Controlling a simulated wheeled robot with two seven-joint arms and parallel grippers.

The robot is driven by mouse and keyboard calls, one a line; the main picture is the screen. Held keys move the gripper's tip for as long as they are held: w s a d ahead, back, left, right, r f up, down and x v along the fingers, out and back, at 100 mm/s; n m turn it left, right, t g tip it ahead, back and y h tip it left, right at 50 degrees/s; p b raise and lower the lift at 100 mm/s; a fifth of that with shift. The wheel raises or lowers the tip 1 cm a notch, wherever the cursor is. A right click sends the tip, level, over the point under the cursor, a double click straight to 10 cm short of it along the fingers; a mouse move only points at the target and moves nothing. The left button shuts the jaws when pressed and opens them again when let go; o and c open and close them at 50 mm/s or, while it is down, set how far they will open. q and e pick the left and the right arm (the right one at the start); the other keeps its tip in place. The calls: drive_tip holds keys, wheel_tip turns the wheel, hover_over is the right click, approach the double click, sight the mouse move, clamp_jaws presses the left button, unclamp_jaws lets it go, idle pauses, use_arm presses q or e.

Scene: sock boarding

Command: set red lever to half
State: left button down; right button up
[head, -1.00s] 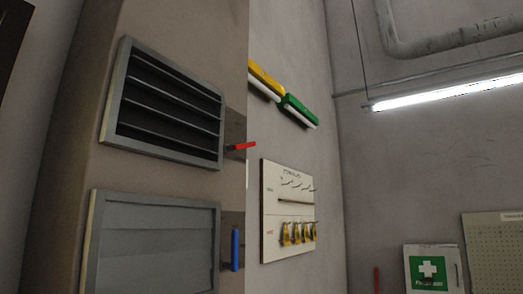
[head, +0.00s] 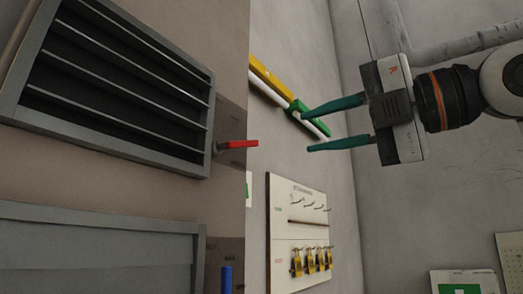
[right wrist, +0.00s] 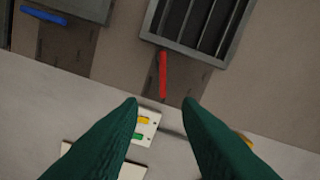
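The red lever (head: 237,144) sticks out from a plate beside the upper louvred vent and lies about level, pointing right, in the head view. In the right wrist view the red lever (right wrist: 163,75) shows just beyond the fingertips, roughly between them. My right gripper (head: 306,130) is open and empty, to the right of the lever and apart from it, fingers pointing left. The fingertips also show apart in the right wrist view (right wrist: 161,101). The louvred vent (head: 120,80) has open slats. My left gripper is not in view.
A blue lever (head: 227,279) stands upright beside the lower, closed vent (head: 100,250). A white board with several yellow padlocks (head: 298,235) hangs on the wall behind. Yellow and green bars (head: 272,82) are higher up. The space between gripper and red lever looks clear.

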sight(252, 144)
drive_tip(key=p+x, duration=0.2)
drive_tip(key=x, duration=0.3)
drive_tip(key=p+x, duration=0.3)
drive_tip(key=x, duration=0.3)
drive_tip(key=shift+s+r, duration=0.1)
drive_tip(key=shift+r, duration=0.1)
drive_tip(key=shift+a+f, duration=0.1)
drive_tip(key=shift+a, duration=0.25)
drive_tip(key=shift+w, duration=0.25)
clamp_jaws()
